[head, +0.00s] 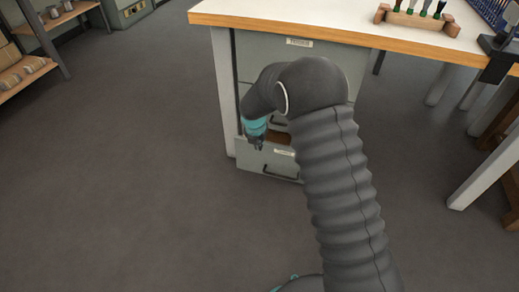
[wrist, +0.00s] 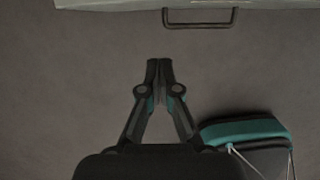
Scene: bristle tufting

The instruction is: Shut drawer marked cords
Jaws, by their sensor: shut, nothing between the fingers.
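A grey drawer cabinet (head: 262,60) stands under the workbench. Its lower drawer (head: 250,158) is pulled out, with a brownish inside showing above its front. That front has a pale label (head: 284,152) too small to read and a dark bar handle (head: 280,172). I cannot tell whether it is the one marked cords. My gripper (head: 258,146) is shut and empty, pointing down near the open drawer. In the wrist view the closed fingertips (wrist: 160,64) are over floor, apart from a drawer handle (wrist: 198,24) at the top.
The workbench top (head: 290,12) has a wooden edge and carries a wooden rack (head: 415,18) of tools. A shelf (head: 22,72) stands at the far left. The grey floor (head: 130,160) left of the cabinet is clear. Table legs stand at the right.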

